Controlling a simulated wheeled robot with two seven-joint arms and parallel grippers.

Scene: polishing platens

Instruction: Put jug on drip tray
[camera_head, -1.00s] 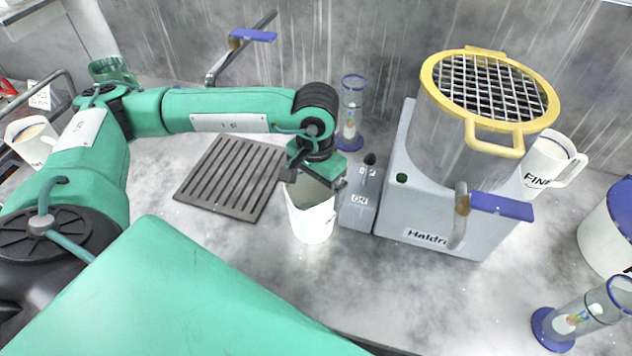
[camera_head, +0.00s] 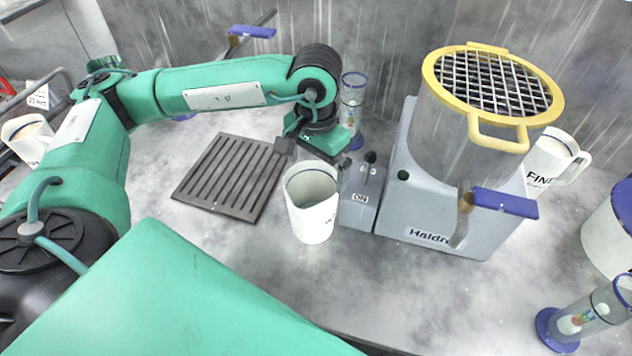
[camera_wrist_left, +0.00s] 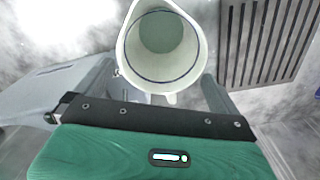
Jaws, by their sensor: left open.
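A white jug (camera_head: 312,222) with a dark line inside its rim stands upright on the wet grey counter, right of the drip tray and apart from it. The drip tray (camera_head: 226,178) is a dark, flat, slotted square, with nothing on it. My left gripper (camera_head: 315,156) is open and empty, just behind and above the jug's rim. In the left wrist view the jug (camera_wrist_left: 163,62) lies ahead, roughly between the spread fingers (camera_wrist_left: 158,88); whether they touch it I cannot tell. The drip tray (camera_wrist_left: 265,40) shows at upper right. My right gripper is out of view.
A grey machine (camera_head: 430,228) with a yellow-rimmed mesh drum stands right of the jug, with a small switch box (camera_head: 358,198) close beside the jug. A FINE jug (camera_head: 548,160) and sand timers (camera_head: 352,100) stand around. Counter in front of the jug is clear.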

